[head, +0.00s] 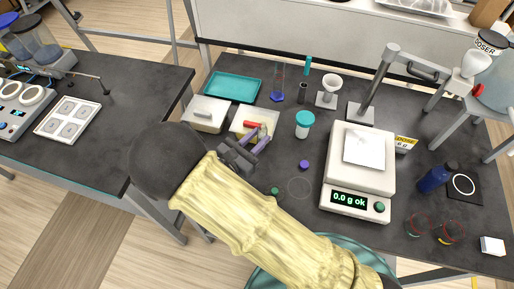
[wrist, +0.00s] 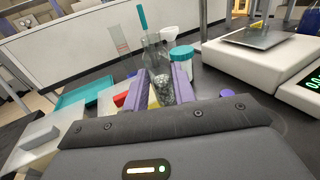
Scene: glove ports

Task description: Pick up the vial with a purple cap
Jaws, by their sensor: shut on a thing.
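My gripper (head: 263,142) has purple fingers, which also show in the wrist view (wrist: 164,86). They are shut on a clear container (wrist: 160,88) with grey grainy contents. I cannot make out a cap on it. A small purple cap (head: 304,164) is on the dark bench, right of my gripper and left of the scale. It also shows low on the bench in the wrist view (wrist: 228,94). I cannot tell whether a vial is under it. A small green cap (head: 275,190) lies nearer the front.
A scale (head: 335,185) reading 0.0 g stands to the right. A teal-lidded jar (head: 304,125) stands behind the purple cap. A pale tray (head: 240,128) with a red item (head: 250,124) is beside my gripper. A teal tray (head: 232,87) lies behind.

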